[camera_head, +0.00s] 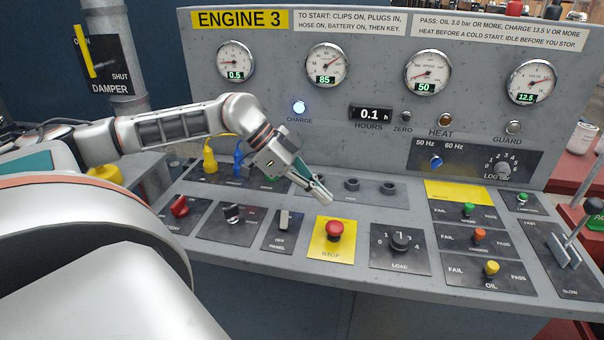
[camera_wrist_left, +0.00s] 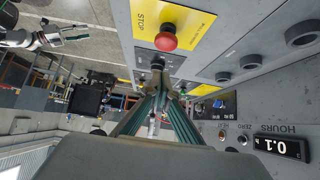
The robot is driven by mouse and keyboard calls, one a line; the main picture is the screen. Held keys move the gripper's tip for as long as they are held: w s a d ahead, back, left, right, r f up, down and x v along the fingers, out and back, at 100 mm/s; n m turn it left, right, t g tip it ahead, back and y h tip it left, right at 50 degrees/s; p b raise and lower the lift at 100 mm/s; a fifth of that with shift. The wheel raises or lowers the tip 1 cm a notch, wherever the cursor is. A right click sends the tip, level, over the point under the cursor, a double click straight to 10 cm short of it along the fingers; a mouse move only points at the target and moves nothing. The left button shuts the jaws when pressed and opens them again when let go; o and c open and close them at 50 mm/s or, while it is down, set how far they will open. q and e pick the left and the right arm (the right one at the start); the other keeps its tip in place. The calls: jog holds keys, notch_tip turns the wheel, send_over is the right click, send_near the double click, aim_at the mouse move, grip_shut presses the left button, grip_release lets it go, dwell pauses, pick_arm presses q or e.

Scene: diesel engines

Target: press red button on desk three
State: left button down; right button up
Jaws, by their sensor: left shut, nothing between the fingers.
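The desk (camera_head: 300,284) carries the sign ENGINE 3 (camera_head: 240,19) on its upright panel. A red mushroom button (camera_head: 334,230) stands on a yellow plate marked STOP (camera_head: 331,252). The red button also shows in the left wrist view (camera_wrist_left: 166,38), upper middle. My left gripper (camera_head: 325,198) is shut and empty, just behind and above the red button in the head view, apart from it. In the left wrist view, the left gripper's fingers (camera_wrist_left: 160,85) meet below the button in the picture.
A red switch (camera_head: 180,206), a PANEL switch (camera_head: 284,221) and a LOAD knob (camera_head: 400,241) flank the button. FAIL/PASS toggles (camera_head: 479,236) and a lever (camera_head: 570,240) stand at right. Yellow and blue plugs (camera_head: 210,160) sit behind my left arm. Gauges line the upright panel.

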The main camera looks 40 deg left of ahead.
pick_arm(q)
jog(key=b+v, duration=0.1)
jog(key=v, duration=0.6)
jog(key=shift+a, duration=0.15)
pick_arm(e)
jog(key=shift+s+a+f, duration=0.1)
jog(key=shift+a+f, duration=0.15)
jog(key=shift+f, duration=0.55)
jog(key=shift+r, duration=0.1)
pick_arm(q)
jog(key=shift+f, duration=0.1)
